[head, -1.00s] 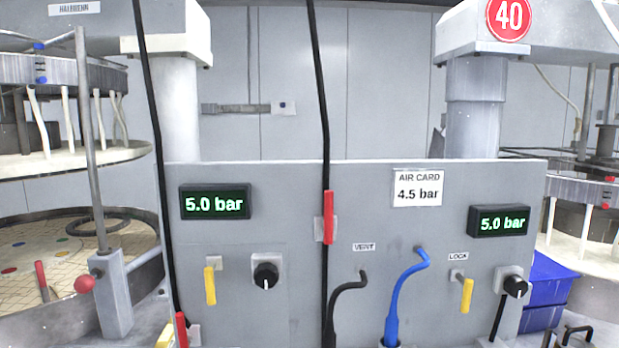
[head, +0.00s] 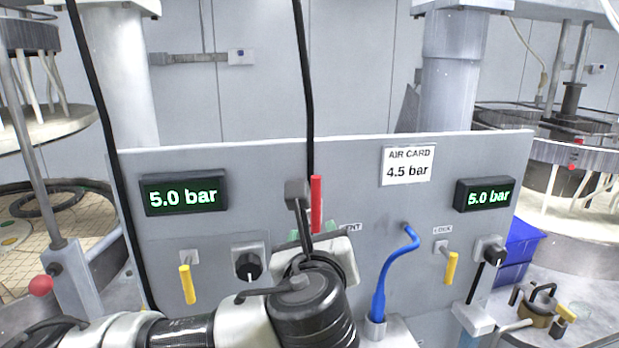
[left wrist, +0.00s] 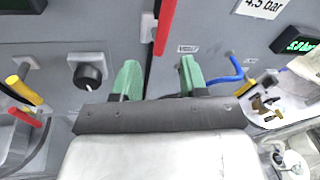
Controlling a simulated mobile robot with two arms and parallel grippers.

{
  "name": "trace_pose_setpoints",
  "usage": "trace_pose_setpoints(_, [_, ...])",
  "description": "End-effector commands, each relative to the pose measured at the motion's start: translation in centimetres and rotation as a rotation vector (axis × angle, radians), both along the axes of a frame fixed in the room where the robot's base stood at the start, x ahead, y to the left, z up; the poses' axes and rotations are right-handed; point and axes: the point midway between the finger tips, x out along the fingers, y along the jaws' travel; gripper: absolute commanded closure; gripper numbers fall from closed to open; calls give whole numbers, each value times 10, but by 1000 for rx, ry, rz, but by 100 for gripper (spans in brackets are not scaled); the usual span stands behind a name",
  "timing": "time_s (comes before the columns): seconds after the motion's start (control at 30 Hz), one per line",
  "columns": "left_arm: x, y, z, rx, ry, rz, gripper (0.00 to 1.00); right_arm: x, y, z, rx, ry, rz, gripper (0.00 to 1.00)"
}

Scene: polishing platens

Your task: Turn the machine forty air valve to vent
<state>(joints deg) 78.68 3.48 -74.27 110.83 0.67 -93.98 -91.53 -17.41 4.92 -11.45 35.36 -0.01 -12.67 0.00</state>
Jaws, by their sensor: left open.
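The red lever (head: 316,205) hangs upright on the grey panel (head: 360,190), on the black vertical line and left of the VENT label (head: 350,227). It shows at the top of the left wrist view (left wrist: 166,25). My left gripper (head: 318,230) is just below the lever in the head view, its fingertips partly hidden by my wrist. In the left wrist view its green fingers (left wrist: 159,75) are apart and empty, with the lever's lower end above the gap. The right yellow lever (head: 451,268) points down below the LOCK label (head: 442,230).
A blue hose (head: 395,265) rises right of my gripper. The left yellow lever (head: 187,284) and a black knob (head: 248,266) are left of it. The right display (head: 485,194) reads 5.0 bar; the air card (head: 408,166) reads 4.5 bar. A blue bin (head: 520,245) stands right.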

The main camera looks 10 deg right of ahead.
Motion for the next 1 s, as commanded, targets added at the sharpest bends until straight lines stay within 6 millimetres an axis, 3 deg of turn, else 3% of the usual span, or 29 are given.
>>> trace_pose_setpoints(0.03, [-5,-2,16,74,-63,-3,57,2,0,3,1,-3,0,57])
trace_pose_setpoints(0.1, [-9,-3,26,157,-120,1,57,4,1,4,2,-7,-1,57])
trace_pose_setpoints(0.37, [-6,-4,39,253,-182,12,57,6,7,10,10,-10,-2,57])
trace_pose_setpoints(0.8, [69,-19,40,250,-179,12,57,5,8,48,10,-9,-3,57])
trace_pose_setpoints(1.0, [89,-23,39,247,-180,11,57,5,6,55,9,-8,-2,57])
